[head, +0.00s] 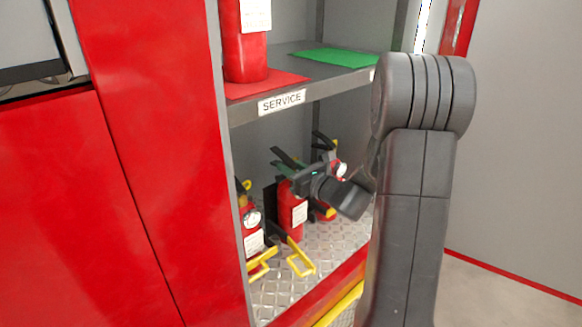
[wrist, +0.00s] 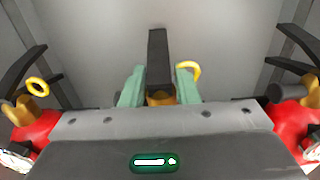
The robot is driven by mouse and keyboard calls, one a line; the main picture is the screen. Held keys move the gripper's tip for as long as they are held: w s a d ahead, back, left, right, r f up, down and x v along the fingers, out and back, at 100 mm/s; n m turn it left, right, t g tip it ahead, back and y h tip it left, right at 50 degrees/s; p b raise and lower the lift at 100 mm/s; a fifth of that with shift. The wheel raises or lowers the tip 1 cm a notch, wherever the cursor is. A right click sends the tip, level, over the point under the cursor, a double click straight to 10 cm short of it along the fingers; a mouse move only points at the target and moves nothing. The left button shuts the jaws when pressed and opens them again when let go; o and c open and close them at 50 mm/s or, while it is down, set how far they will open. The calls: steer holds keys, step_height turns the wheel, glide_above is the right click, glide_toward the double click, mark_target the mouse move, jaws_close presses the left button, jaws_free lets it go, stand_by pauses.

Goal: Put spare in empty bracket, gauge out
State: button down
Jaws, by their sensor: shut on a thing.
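The spare, a red extinguisher (head: 291,222) with a white label, stands upright in the lower compartment between two others. My gripper (head: 290,178) is shut on its valve; in the wrist view my pale green fingers (wrist: 160,92) pinch the brass neck below the black handle (wrist: 158,60). A yellow pin ring (wrist: 190,69) shows beside the right finger. Its gauge is hidden. Open yellow bracket arms (head: 300,260) spread in front of it. A black back plate shows beside it; I cannot tell whether it is fully seated or touching the floor.
A left extinguisher (head: 247,243), gauge outward, has its own yellow arm (head: 262,262). A right one (head: 325,205) is partly hidden by my wrist. Above, the SERVICE shelf (head: 300,92) holds another extinguisher (head: 244,50) on a red mat and an empty green mat (head: 337,57).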

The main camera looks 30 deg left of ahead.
steer(key=c, duration=1.1)
jaws_free()
steer(key=shift+r, duration=0.2)
steer(key=v, duration=1.2)
steer(key=shift+p, duration=0.4)
